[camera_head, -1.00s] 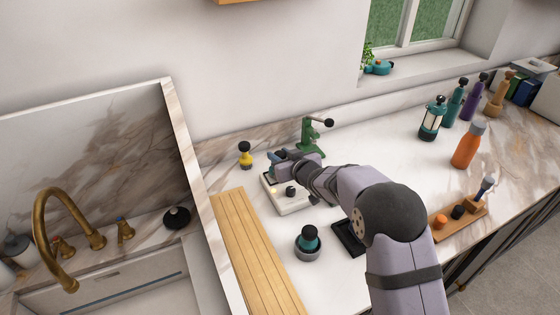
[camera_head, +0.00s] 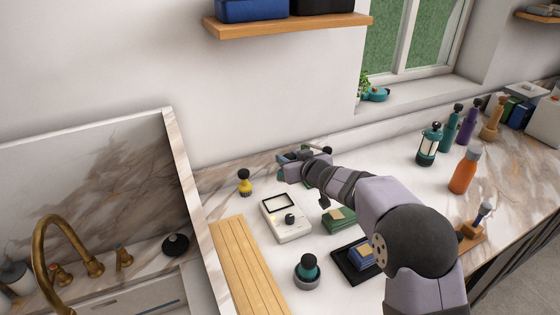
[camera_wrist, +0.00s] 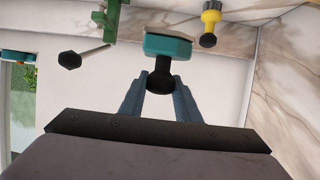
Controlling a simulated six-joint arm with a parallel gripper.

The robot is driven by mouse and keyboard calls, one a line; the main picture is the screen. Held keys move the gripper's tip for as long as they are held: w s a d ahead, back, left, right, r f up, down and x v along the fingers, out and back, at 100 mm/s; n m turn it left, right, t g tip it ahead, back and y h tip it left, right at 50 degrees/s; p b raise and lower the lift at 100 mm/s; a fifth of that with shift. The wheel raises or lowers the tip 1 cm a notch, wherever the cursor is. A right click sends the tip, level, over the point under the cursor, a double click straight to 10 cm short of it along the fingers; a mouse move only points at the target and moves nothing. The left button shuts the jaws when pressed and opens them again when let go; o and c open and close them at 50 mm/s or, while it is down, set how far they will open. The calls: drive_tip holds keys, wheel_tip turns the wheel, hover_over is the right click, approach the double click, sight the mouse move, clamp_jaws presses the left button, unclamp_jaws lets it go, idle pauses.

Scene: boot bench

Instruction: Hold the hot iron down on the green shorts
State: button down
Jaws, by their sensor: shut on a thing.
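My gripper (camera_head: 283,158) is raised at the back of the counter, beyond the white heating unit. In the wrist view my gripper (camera_wrist: 160,90) is shut on the black knob of the iron, a teal block (camera_wrist: 167,47); the iron hangs clear of the counter.
The white heating unit (camera_head: 287,222) has an empty framed plate. A dark round pot with a teal top (camera_head: 307,270) stands in front. A yellow item (camera_head: 244,183) and a green stand (camera_wrist: 112,20) are at the back.

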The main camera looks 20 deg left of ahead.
drive_tip(key=w+d+m+t+h+p, duration=0.1)
drive_tip(key=w+d+p, duration=0.15)
drive_tip(key=d, duration=0.65)
drive_tip(key=w+d+m+t+h+p, duration=0.1)
drive_tip(key=w+d+m+h, duration=0.15)
drive_tip(key=d, duration=0.65)
drive_tip(key=s+d+f+p, duration=0.1)
drive_tip(key=s+d+f, duration=0.1)
drive_tip(key=d+f, duration=0.15)
drive_tip(key=s+a+n+g+y, duration=0.2)
drive_tip(key=s+a+n+y, duration=0.2)
drive_tip(key=a, duration=0.1)
drive_tip(key=shift+s, duration=0.4)
drive_tip(key=shift+f+b, duration=2.1)
drive_tip(key=shift+b, duration=0.1)
